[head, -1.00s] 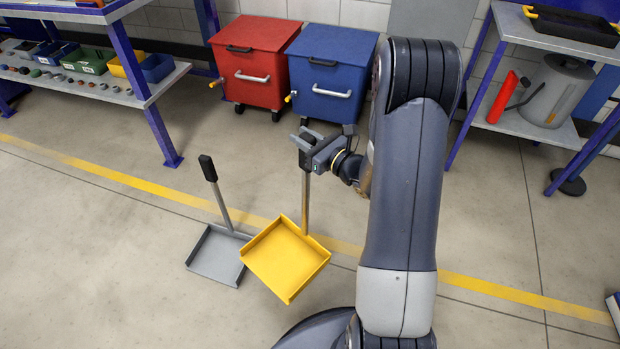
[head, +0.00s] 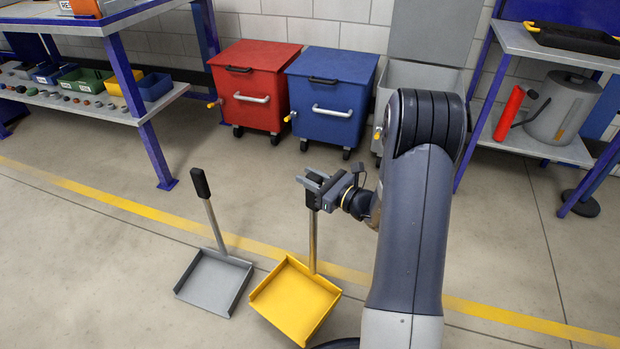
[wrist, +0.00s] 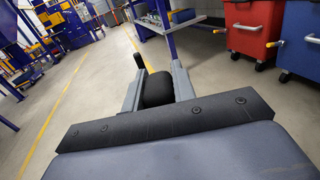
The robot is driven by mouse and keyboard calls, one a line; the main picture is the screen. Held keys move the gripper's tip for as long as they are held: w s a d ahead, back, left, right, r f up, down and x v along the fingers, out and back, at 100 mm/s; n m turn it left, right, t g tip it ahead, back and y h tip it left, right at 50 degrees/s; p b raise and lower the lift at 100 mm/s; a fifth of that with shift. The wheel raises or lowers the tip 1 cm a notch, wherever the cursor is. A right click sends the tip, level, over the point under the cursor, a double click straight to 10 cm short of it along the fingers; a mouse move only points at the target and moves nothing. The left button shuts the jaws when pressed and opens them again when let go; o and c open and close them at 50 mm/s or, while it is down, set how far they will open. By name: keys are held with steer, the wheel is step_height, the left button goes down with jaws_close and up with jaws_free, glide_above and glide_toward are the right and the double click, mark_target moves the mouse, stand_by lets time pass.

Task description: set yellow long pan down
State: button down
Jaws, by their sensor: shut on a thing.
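The yellow long pan (head: 297,298) is a dustpan with an upright metal handle and a dark grip. My gripper (head: 314,186) is shut on the top of that handle, and the pan hangs below it near the yellow floor line. I cannot tell whether the pan touches the floor. In the wrist view the dark grip (wrist: 157,90) sits between my two fingers. A grey long pan (head: 213,280) stands on the floor just left of the yellow one, its handle leaning left.
A red bin (head: 255,90) and a blue bin (head: 331,98) stand against the wall behind. A shelf (head: 110,112) with small boxes is at the left, and another shelf (head: 540,143) at the right. The floor in front of the pans is clear.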

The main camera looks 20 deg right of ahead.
mark_target(310, 192)
steer(key=shift+f+b, duration=2.75)
steer(key=shift+f, duration=1.5)
steer(key=c, duration=1.1)
jaws_free()
steer(key=p+v, duration=0.3)
steer(key=v, duration=0.7)
steer(key=shift+s+d, duration=0.15)
steer(key=shift+s, duration=0.25)
steer(key=shift+w, duration=0.1)
steer(key=b+x, duration=0.3)
steer(key=x, duration=0.6)
steer(key=shift+w+a+f, duration=0.1)
steer(key=shift+w+a, duration=0.15)
steer(key=shift+w+a+r+p, duration=0.1)
steer(key=shift+w+r+p, duration=0.2)
steer(key=shift+r, duration=0.2)
steer(key=shift+w+a+r+p, duration=0.2)
steer(key=shift+r+p, duration=0.15)
steer(key=shift+r, duration=0.15)
steer(key=shift+r+p, duration=0.45)
steer(key=shift+r, duration=0.25)
